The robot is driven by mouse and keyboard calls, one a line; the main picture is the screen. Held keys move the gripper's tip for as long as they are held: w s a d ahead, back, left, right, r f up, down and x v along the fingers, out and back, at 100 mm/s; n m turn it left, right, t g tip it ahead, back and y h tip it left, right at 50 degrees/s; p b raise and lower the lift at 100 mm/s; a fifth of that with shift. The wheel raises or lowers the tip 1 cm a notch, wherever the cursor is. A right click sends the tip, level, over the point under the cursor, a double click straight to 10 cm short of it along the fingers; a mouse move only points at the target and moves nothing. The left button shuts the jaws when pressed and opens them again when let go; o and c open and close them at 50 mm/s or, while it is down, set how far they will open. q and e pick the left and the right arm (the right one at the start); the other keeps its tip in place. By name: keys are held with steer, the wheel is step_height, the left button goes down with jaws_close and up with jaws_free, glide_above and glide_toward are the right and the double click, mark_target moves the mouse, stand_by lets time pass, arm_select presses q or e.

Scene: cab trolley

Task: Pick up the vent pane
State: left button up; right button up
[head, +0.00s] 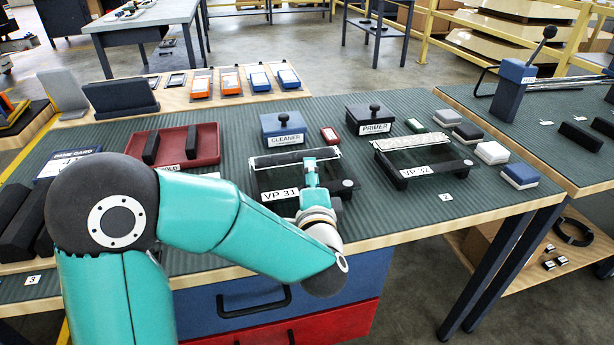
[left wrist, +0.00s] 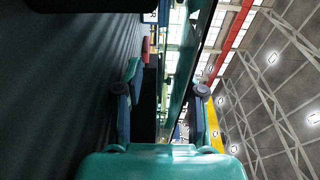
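Neither finger clearly presses on the pane. My right gripper is not in view.
Blue CLEANER (head: 284,128) and black PRIMER (head: 371,118) boxes stand behind the panes. A red tray (head: 205,146) holds dark blocks at left. Small pads (head: 492,152) line the right side. Bare green mat (head: 400,212) shows in front of VP 32.

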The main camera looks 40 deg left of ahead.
arm_select(q)
jaws_close()
stand_by(0.4)
